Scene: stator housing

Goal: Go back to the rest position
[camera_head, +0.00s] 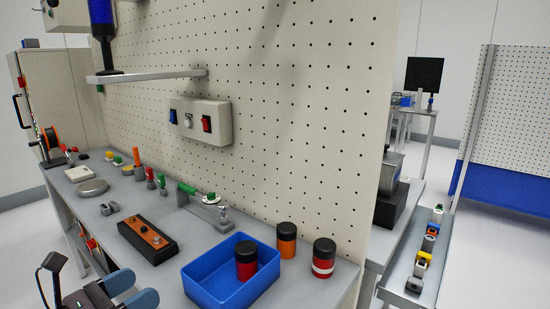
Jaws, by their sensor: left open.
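My left gripper (136,289) is at the bottom left of the head view, at the front edge of the grey workbench (205,238). Its two blue-grey fingers are apart, with nothing seen between them. The dark wrist part behind them is cut off by the bottom of the frame. The gripper is in front of a dark block with an orange top (148,239) and left of a blue bin (217,294), apart from both. My right gripper is not in view.
A red and black can (246,262) stands in the bin. An orange can (286,241) and a red can (323,259) stand beside it. A pegboard (300,110) rises behind the bench. A narrow tray of small parts (400,272) is at right; floor beyond is clear.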

